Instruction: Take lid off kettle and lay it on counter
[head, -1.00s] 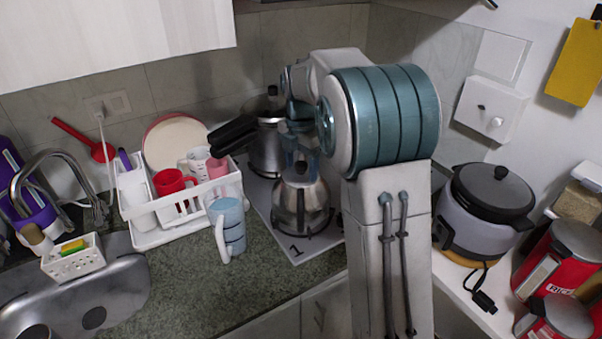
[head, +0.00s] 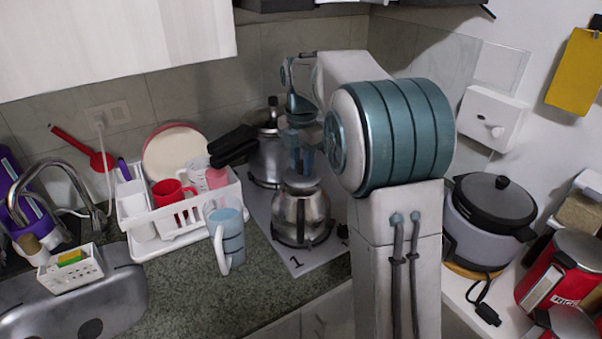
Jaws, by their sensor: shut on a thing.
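The kettle (head: 300,213) is a rounded steel pot standing on a pale mat marked "1" on the counter (head: 185,280). Its dark lid (head: 301,185) shows at the kettle's top. My gripper (head: 301,164), with bluish fingers, points down right above the kettle and is shut on the lid's knob. The fingers hide most of the knob. I cannot tell whether the lid still touches the rim.
A steel pot with a long black handle (head: 233,147) stands behind the kettle. A white dish rack (head: 170,238) and a blue cup (head: 227,238) are to the left. Speckled counter in front of the cup is clear. A rice cooker (head: 487,235) stands at right.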

